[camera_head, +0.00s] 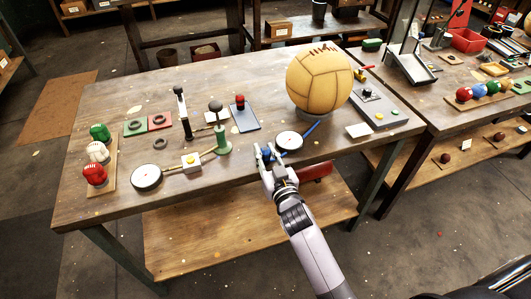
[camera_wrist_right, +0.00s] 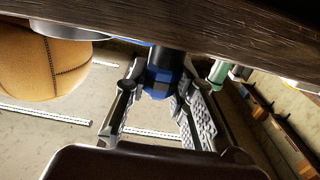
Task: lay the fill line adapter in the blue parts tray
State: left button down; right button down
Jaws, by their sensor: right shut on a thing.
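My right gripper (camera_head: 268,151) is at the table's front edge, its fingers shut around a small blue fitting (camera_head: 266,156), which looks like the fill line adapter. In the right wrist view, the fitting (camera_wrist_right: 163,77) is blue with a dark end and sits between the two fingers (camera_wrist_right: 155,100), close to the wooden table edge. I cannot tell whether it touches the table or is joined to anything. My left gripper is out of view.
A large tan leather ball (camera_head: 319,78) stands behind right of the gripper. A round white-topped gauge (camera_head: 289,141) and a blue tube (camera_head: 312,130) are close by. A green post with a dark knob (camera_head: 222,137) stands left, near the way to the tray.

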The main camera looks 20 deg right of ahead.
jog(key=shift+f, duration=0.1)
jog(key=c, duration=1.4)
grip_release()
jog(key=shift+o, duration=0.2)
